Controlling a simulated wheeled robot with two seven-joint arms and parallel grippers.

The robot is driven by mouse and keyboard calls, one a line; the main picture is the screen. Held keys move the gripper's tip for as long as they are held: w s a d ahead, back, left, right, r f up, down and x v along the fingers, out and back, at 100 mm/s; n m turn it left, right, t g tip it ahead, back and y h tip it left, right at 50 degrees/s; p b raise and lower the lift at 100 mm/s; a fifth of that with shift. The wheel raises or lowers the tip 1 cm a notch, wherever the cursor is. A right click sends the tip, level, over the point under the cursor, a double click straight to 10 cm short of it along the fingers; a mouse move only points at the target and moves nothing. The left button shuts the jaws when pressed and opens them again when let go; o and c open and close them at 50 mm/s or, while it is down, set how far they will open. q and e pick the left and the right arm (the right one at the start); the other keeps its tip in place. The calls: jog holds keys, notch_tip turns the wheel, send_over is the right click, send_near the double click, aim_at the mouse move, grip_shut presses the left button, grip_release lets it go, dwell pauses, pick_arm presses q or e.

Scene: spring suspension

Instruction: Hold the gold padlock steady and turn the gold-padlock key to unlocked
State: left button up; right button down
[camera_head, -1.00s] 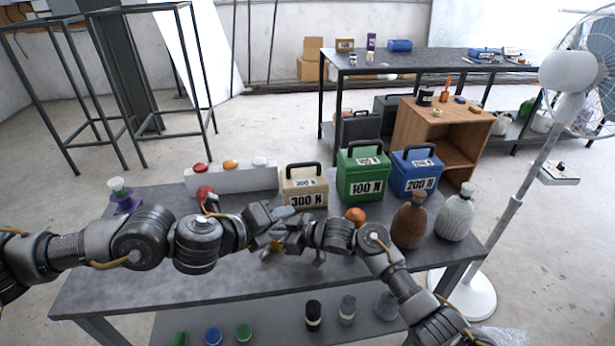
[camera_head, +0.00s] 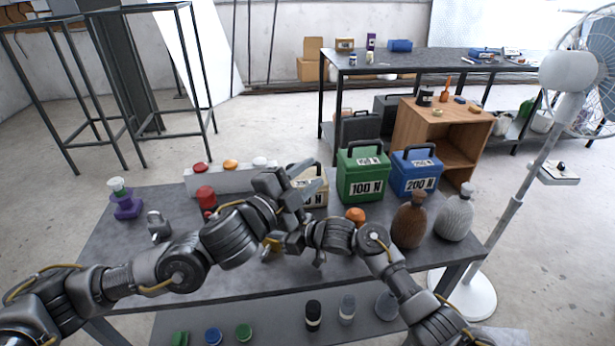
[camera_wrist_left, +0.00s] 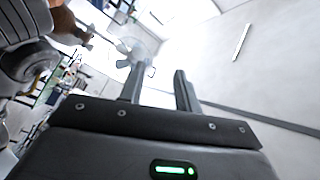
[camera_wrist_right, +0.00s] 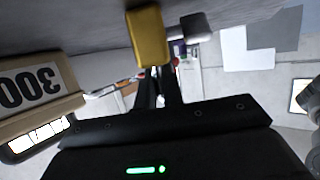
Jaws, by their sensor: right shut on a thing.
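The gold padlock (camera_head: 271,243) is partly hidden by my arms in the head view. In the right wrist view its gold body (camera_wrist_right: 147,37) shows at the tips of my right fingers. My right gripper (camera_head: 280,241) is shut on it, close over the table. My left gripper (camera_head: 303,187) is raised above and a little right of the padlock, in front of the beige box. Its fingers (camera_wrist_left: 158,85) are apart with nothing between them. I cannot make out the key or its position.
A silver padlock (camera_head: 158,227) and a purple piece (camera_head: 126,205) stand on the left of the table (camera_head: 110,270). A beige box (camera_head: 315,194), green box (camera_head: 364,175) and blue box (camera_head: 416,173) stand behind. An orange knob (camera_head: 356,215) and bottles (camera_head: 409,222) are to the right.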

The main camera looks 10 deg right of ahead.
pick_arm(q)
jog(key=shift+r, duration=0.1)
jog(key=shift+c, duration=1.2)
jog(key=shift+m+g, duration=0.5)
jog(key=shift+g, duration=0.1)
jog(key=s+d+f, duration=0.2)
jog(key=f, duration=0.1)
jog(key=shift+s, duration=0.2)
jog(key=shift+c, duration=0.2)
jog(key=n+y, duration=1.4)
send_near(265, 255)
jog(key=x, duration=0.9)
jog(key=shift+w+f, duration=0.25)
jog(key=shift+w, duration=0.05)
